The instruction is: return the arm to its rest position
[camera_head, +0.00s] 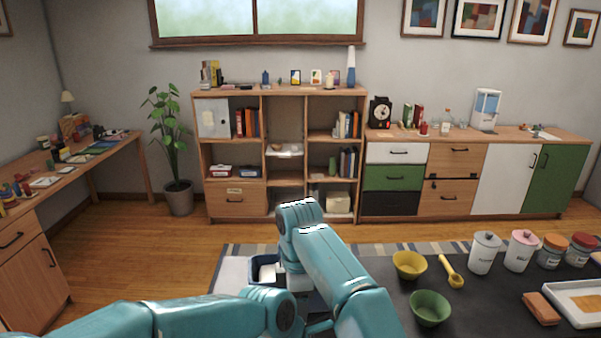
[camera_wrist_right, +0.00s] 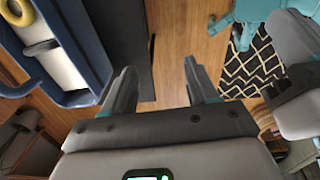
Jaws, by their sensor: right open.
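My right arm shows in teal in the head view, bent up and over at the middle. Its gripper is mostly hidden behind the arm links there. In the right wrist view my right gripper (camera_wrist_right: 160,85) is open, its two dark fingers spread apart with nothing between them. It hangs above the wood floor, to the right of a blue bin. My left arm's teal links cross the lower left of the head view. The left gripper cannot be made out.
The blue bin (camera_head: 254,269) stands close beside my right arm; a yellow ring (camera_wrist_right: 20,12) lies in it. A dark table (camera_head: 390,318) at right bears a yellow bowl (camera_head: 409,265), a green bowl (camera_head: 430,308) and several jars. Wood floor (camera_head: 130,245) is clear at left.

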